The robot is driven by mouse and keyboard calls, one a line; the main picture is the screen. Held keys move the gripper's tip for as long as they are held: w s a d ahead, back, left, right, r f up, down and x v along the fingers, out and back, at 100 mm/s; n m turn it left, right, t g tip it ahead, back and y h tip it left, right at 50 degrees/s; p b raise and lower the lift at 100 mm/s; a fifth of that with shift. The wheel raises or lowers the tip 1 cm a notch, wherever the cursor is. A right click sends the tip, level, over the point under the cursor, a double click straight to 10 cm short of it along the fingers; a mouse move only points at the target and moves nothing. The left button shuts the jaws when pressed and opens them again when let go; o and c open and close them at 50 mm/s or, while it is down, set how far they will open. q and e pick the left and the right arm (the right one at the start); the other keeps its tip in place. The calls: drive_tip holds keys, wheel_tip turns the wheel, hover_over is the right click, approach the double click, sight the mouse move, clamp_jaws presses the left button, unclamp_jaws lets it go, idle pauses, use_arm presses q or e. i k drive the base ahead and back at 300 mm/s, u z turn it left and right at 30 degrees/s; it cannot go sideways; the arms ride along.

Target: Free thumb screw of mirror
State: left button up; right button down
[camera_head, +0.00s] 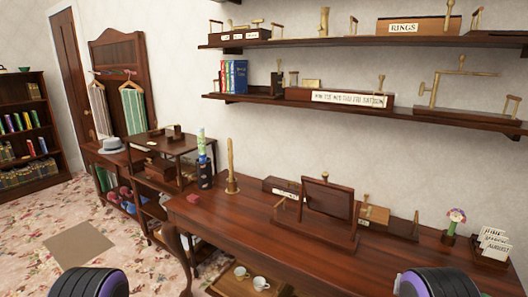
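The mirror (327,199) stands on the long wooden table, in a dark wooden frame on a wide dark base (313,232). Its panel looks dark brown, and I cannot tell whether this is the glass or the back. A small brass piece shows near its left side and another behind its right edge. I cannot tell which, if either, is the thumb screw. Neither gripper is in view. Only rounded black and purple parts of my arms show at the bottom left and bottom right, well short of the mirror.
On the table (235,222), a brass candlestick-like item (231,170) stands left of the mirror. Wooden boxes (374,215) stand behind it, with a flower pot (452,226) and card holder (492,247) to the right. Shelves (370,108) overhang the back. The table's front left is mostly clear.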

sight(370, 209)
drive_tip(key=u, duration=0.35)
drive_tip(key=i, duration=1.05)
drive_tip(key=z, duration=0.75)
drive_tip(key=i, duration=0.65)
drive_tip(key=z, duration=0.7)
drive_tip(key=k, duration=0.9)
drive_tip(key=i, duration=0.95)
drive_tip(key=u, duration=0.05)
